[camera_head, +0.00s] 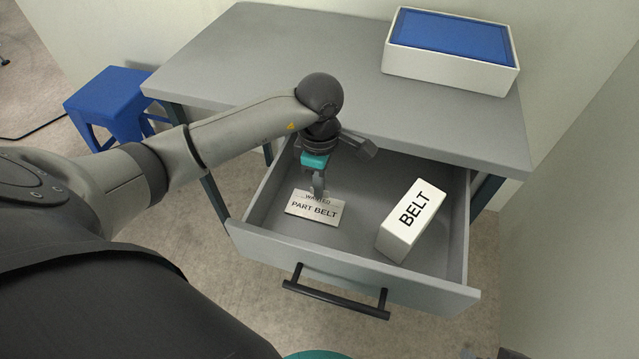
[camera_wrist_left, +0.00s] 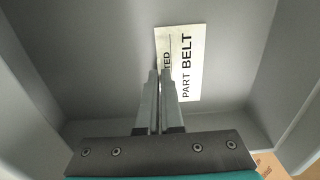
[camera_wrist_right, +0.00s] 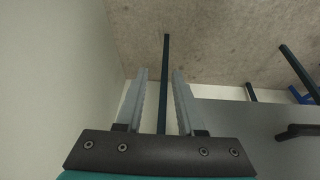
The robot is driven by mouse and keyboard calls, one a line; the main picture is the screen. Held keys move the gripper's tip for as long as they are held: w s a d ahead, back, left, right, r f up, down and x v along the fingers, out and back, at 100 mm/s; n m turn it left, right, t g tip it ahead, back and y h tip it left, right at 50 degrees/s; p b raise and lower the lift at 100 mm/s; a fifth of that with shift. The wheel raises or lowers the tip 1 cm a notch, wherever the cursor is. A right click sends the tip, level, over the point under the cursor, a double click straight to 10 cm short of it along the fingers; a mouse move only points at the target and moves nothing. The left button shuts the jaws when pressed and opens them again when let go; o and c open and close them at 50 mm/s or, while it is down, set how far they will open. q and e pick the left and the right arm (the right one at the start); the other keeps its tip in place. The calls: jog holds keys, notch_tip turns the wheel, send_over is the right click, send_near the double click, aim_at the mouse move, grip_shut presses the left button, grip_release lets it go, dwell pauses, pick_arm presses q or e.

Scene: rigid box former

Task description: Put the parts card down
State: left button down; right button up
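The parts card (camera_head: 314,208), a pale plate reading "WANTED PART BELT", is inside the open drawer at its left. My left gripper (camera_head: 319,190) reaches down into the drawer, its fingers closed on the card's upper edge. In the left wrist view the card (camera_wrist_left: 188,65) extends from the fingertips (camera_wrist_left: 158,78), and a finger hides part of "WANTED". I cannot tell whether the card touches the drawer floor. My right gripper (camera_wrist_right: 158,85) is open and empty, away from the drawer; it is not visible in the head view.
A white box labelled "BELT" (camera_head: 411,220) lies in the drawer's right part. The drawer (camera_head: 350,275) has a dark front handle (camera_head: 335,292). A white bin with a blue inside (camera_head: 450,68) stands on the grey table (camera_head: 250,60). A blue stool (camera_head: 112,100) stands left.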

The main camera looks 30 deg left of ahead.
pick_arm(q)
jog(key=shift+f, duration=0.1)
jog(key=shift+f, duration=0.1)
jog(key=c, duration=1.1)
grip_release()
pick_arm(e)
jog(key=shift+r, duration=0.15)
